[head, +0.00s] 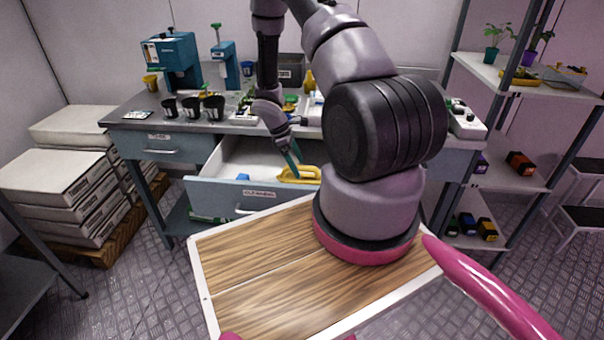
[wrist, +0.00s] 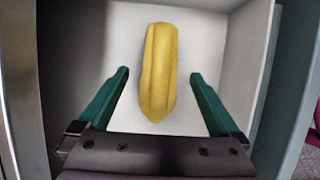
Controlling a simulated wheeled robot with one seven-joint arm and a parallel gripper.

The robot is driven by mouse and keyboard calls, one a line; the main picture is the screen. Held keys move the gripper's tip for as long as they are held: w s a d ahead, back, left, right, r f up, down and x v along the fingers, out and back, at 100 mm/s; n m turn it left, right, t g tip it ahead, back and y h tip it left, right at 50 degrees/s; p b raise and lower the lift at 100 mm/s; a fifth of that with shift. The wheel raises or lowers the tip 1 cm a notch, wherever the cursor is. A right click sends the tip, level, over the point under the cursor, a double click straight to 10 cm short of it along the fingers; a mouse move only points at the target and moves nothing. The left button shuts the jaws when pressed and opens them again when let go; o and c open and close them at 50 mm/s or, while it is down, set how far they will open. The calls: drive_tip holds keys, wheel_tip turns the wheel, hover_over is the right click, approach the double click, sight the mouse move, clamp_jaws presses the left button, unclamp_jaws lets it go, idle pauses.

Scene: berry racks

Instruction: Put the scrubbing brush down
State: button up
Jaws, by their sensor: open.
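The yellow object, apparently the scrubbing brush (wrist: 159,75), lies on the white floor of the open drawer. It also shows in the head view (head: 299,174) at the right part of the drawer. My gripper (wrist: 160,92) is open, with its green fingers on either side of the brush's near end and gaps between them and it. In the head view my gripper (head: 294,160) reaches down into the drawer (head: 232,191) beside the brush. Bristles are not visible.
The drawer front carries a label (head: 259,194), and a blue item (head: 242,177) lies near it. The worktop above holds black cups (head: 192,107), blue machines (head: 170,58) and small items. Stacked white boxes (head: 60,178) stand left; a shelf rack (head: 520,90) stands right.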

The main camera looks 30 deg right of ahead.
drive_tip(key=v, duration=0.6)
drive_tip(key=shift+a+r, duration=0.15)
drive_tip(key=shift+r, duration=0.2)
drive_tip(key=shift+w+r, duration=0.15)
drive_tip(key=shift+r, duration=0.25)
drive_tip(key=s+a+r+m+t+y, duration=0.15)
drive_tip(key=r+m, duration=0.25)
drive_tip(key=r, duration=0.9)
drive_tip(key=s+a+r+m+t, duration=0.2)
drive_tip(key=r+m, duration=0.1)
drive_tip(key=r, duration=1)
drive_tip(key=s+a+r+m+t+y, duration=0.2)
drive_tip(key=s+a+r+m+t, duration=0.1)
drive_tip(key=s+r, duration=0.6)
drive_tip(key=s+a+r+m+t+y, duration=0.2)
drive_tip(key=s+a+r+m+t, duration=0.1)
drive_tip(key=s+r, duration=0.6)
drive_tip(key=shift+a+m, duration=0.75)
drive_tip(key=shift+m, duration=0.45)
drive_tip(key=shift+r, duration=0.1)
